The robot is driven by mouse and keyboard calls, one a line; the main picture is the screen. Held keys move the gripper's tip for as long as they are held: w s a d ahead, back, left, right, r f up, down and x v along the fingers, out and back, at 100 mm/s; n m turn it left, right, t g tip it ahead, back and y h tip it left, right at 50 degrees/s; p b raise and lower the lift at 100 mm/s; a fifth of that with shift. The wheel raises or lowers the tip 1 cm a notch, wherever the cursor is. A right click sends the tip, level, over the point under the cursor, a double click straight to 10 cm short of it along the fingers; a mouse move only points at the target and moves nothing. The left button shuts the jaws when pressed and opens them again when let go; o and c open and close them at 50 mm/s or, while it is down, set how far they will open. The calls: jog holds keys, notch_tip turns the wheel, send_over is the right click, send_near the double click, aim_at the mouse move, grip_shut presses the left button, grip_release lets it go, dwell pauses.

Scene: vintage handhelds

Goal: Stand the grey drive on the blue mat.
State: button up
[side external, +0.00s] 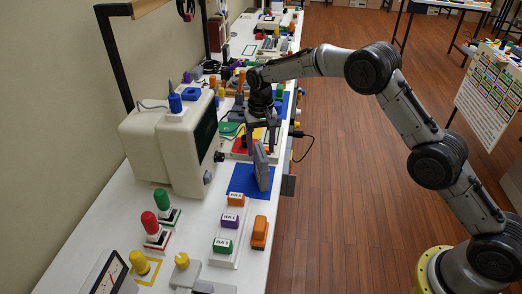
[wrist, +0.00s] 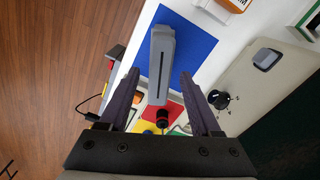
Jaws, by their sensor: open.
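The grey drive (side external: 262,168) is a slim box with a dark slot along its narrow face. It stands on edge on the blue mat (side external: 238,184), leaning slightly in the side view. In the wrist view the drive (wrist: 162,65) rises over the blue mat (wrist: 198,45), its slotted edge facing the camera. My gripper (side external: 261,143) is just above and behind the drive, pointing down. In the wrist view my gripper (wrist: 160,76) is open, one finger on each side of the drive's near end with visible gaps. Nothing is held.
A cream monitor (side external: 165,145) stands close to the left of the mat. Orange, purple and green labelled blocks (side external: 230,220) sit on a white rack in front, with a loose orange block (side external: 260,232) beside it. The table's right edge is close to the mat.

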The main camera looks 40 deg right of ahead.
notch_tip(320, 180, up, 11)
jog(key=s+d+r+n+t, duration=0.1)
jog(key=s+d+r, duration=0.2)
jog(key=s+r, duration=0.55)
jog(key=s+d+r+n+t, duration=0.1)
jog(key=s+d+r+t, duration=0.15)
jog(key=s+r, duration=0.6)
jog(key=s+d+f+n+t, duration=0.1)
jog(key=s+f, duration=0.3)
jog(key=s, duration=0.8)
jog(key=s+d+f+n+t, duration=0.1)
jog(key=s+f, duration=0.3)
jog(key=s, duration=0.8)
jog(key=shift+d+n, duration=0.3)
jog(key=shift+d, duration=0.2)
